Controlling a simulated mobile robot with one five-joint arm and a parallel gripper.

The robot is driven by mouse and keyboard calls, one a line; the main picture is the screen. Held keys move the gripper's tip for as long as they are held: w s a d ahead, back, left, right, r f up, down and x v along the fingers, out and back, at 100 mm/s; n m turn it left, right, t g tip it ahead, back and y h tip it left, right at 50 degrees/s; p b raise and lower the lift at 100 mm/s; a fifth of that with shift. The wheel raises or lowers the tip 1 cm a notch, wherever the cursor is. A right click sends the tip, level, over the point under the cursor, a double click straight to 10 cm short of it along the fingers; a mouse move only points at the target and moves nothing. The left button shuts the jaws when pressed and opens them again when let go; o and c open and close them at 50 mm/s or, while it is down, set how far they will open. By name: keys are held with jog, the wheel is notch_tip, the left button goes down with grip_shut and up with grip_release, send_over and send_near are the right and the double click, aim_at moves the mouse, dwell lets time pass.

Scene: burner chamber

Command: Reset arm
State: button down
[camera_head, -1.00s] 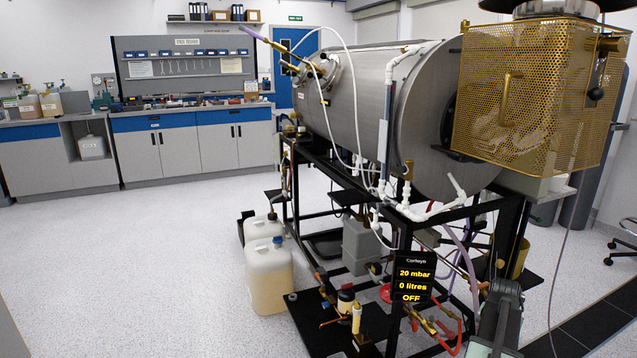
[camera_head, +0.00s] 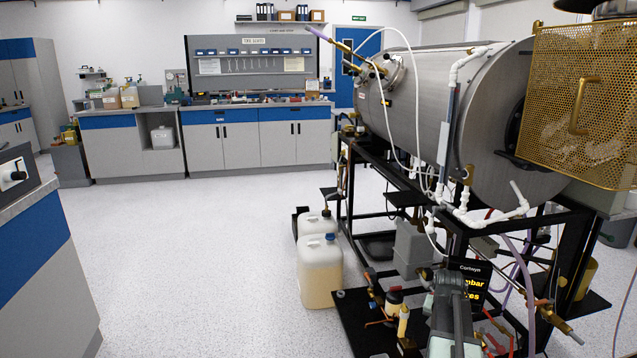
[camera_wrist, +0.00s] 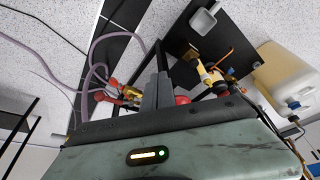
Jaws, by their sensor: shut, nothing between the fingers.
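My arm shows at the lower right of the head view, grey-green and folded up in front of the burner rig. Its upper end (camera_head: 450,285) partly covers the Corteyn display (camera_head: 482,285), whose yellow text shows only in part. In the wrist view my gripper (camera_wrist: 158,88) has its dark grey fingers together, with nothing between them. Beyond the fingers, the wrist view shows the rig's black base plate (camera_wrist: 222,45) and brass and red fittings (camera_wrist: 122,95).
The steel chamber (camera_head: 430,105) on its black frame fills the right, with a brass mesh guard (camera_head: 580,100). Plastic jugs (camera_head: 320,272) stand on the floor beside it. A counter (camera_head: 45,255) is at left, a workbench (camera_head: 225,140) at the back. The floor between (camera_head: 190,250) is clear.

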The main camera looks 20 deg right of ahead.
jog(key=w+a+n+y, duration=0.1)
jog(key=w+a+n, duration=0.25)
jog(key=a, duration=1.05)
jog(key=w+a+n+y, duration=0.15)
jog(key=w+a, duration=0.25)
jog(key=a, duration=1)
jog(key=s+a+f+n+g, duration=0.1)
jog(key=s+a+n, duration=0.1)
jog(key=s+a, duration=0.5)
jog(key=s+a+n+g, duration=0.1)
jog(key=s+a+n, duration=0.15)
jog(key=a, duration=0.75)
notch_tip(320, 180, up, 29)
jog(key=p, duration=2.9)
jog(key=shift+w+g, duration=0.15)
jog(key=shift+g, duration=0.15)
jog(key=shift+n+y, duration=0.25)
